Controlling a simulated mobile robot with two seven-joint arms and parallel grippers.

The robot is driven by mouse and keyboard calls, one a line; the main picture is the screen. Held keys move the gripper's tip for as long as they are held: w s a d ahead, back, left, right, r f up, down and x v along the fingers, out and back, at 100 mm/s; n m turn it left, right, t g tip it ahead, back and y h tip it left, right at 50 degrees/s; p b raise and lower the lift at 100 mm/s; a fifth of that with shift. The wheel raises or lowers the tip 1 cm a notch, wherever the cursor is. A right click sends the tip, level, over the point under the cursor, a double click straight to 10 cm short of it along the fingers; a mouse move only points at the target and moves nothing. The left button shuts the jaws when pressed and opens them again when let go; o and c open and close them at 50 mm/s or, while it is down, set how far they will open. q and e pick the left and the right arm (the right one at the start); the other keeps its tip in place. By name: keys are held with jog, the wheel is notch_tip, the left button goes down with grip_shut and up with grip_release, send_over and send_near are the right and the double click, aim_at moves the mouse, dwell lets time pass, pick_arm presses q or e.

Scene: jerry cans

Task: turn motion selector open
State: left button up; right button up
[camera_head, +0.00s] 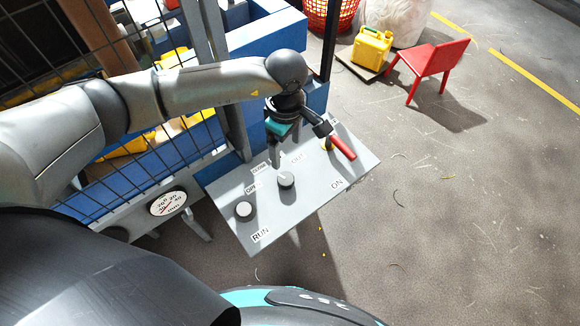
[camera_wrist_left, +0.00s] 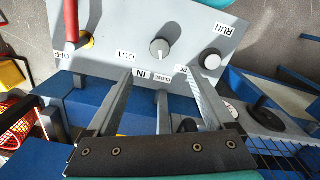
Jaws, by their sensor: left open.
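A grey control panel (camera_head: 318,205) has two round knobs. The middle knob (camera_head: 286,179), with a pale pointer mark, also shows in the left wrist view (camera_wrist_left: 160,48). The other knob (camera_head: 244,209) sits near the RUN label and shows in the wrist view (camera_wrist_left: 210,61). I cannot tell for sure which knob is the motion selector. Small CLOSE and OPEN-like labels lie between them at the panel's edge. My right gripper is not seen.
A red lever (camera_head: 342,148) stands on the panel near the OFF label. Blue framing (camera_head: 270,35) and a wire fence (camera_head: 145,165) border the panel. A yellow jerry can (camera_head: 371,48) and a red chair (camera_head: 433,63) stand beyond. The floor at right is clear.

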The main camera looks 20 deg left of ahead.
pick_arm(q)
notch_tip(320, 180, down, 3)
jog(key=b, duration=0.2)
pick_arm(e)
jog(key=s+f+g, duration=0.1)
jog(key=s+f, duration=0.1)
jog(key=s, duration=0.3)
pick_arm(q)
jog(key=b, duration=0.4)
send_over(288, 180)
notch_tip(288, 180, down, 6)
jog(key=shift+f, duration=0.1)
notch_tip(288, 180, down, 3)
jog(key=shift+f+b, duration=0.1)
jog(key=shift+b, duration=0.95)
jog(key=shift+f+b, duration=0.75)
jog(key=shift+f, duration=0.3)
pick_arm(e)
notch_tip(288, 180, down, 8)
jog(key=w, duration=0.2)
pick_arm(q)
jog(key=shift+c, duration=0.2)
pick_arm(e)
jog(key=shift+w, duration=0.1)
pick_arm(q)
jog(key=c, duration=1.3)
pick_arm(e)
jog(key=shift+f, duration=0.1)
